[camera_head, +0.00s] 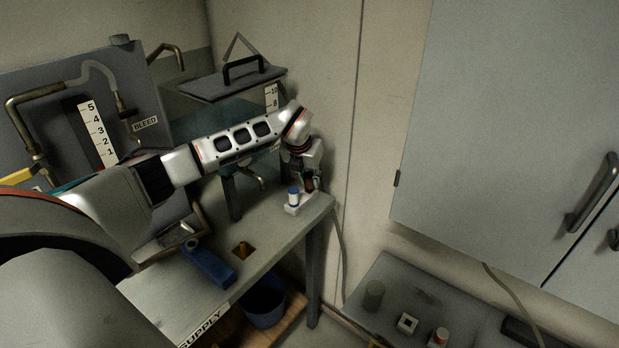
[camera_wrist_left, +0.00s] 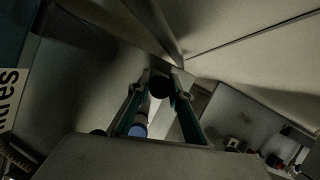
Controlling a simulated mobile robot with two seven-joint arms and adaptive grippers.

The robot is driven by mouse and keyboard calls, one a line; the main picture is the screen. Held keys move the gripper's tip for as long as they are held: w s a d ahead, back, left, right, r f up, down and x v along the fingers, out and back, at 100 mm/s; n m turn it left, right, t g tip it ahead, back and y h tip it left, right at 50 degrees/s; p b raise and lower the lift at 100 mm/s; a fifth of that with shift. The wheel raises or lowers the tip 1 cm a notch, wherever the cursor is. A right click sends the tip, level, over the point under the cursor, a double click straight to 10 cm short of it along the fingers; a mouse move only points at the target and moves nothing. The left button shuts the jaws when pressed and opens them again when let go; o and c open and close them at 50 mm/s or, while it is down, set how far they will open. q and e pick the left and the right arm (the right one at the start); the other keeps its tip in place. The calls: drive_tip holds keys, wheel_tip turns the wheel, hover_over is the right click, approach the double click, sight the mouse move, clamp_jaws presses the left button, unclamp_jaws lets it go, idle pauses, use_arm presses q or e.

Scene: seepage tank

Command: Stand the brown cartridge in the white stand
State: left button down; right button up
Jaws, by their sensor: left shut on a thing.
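My left gripper (camera_head: 309,184) is at the far right corner of the grey bench, beside the low white stand (camera_head: 292,210). It is shut on a small dark thing, which I take to be the brown cartridge (camera_wrist_left: 160,87); its round dark end shows between the fingertips in the left wrist view. In the head view the fingers mostly hide it, and I cannot tell whether it touches the stand. A white cartridge with a blue top (camera_head: 293,196) stands upright at the stand, left of the gripper; its blue part shows in the left wrist view (camera_wrist_left: 139,130). My right gripper is not in view.
A tank with a handled lid (camera_head: 235,82) stands behind my arm. A lower table holds a grey cylinder (camera_head: 374,294), a white square block (camera_head: 407,323) and a red-topped piece (camera_head: 440,336).

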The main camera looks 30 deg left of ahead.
use_arm(q)
drive_tip(key=shift+f, duration=0.45)
idle(1.9)
drive_tip(key=c, duration=1.8)
unclamp_jaws()
drive_tip(key=shift+o, duration=0.2)
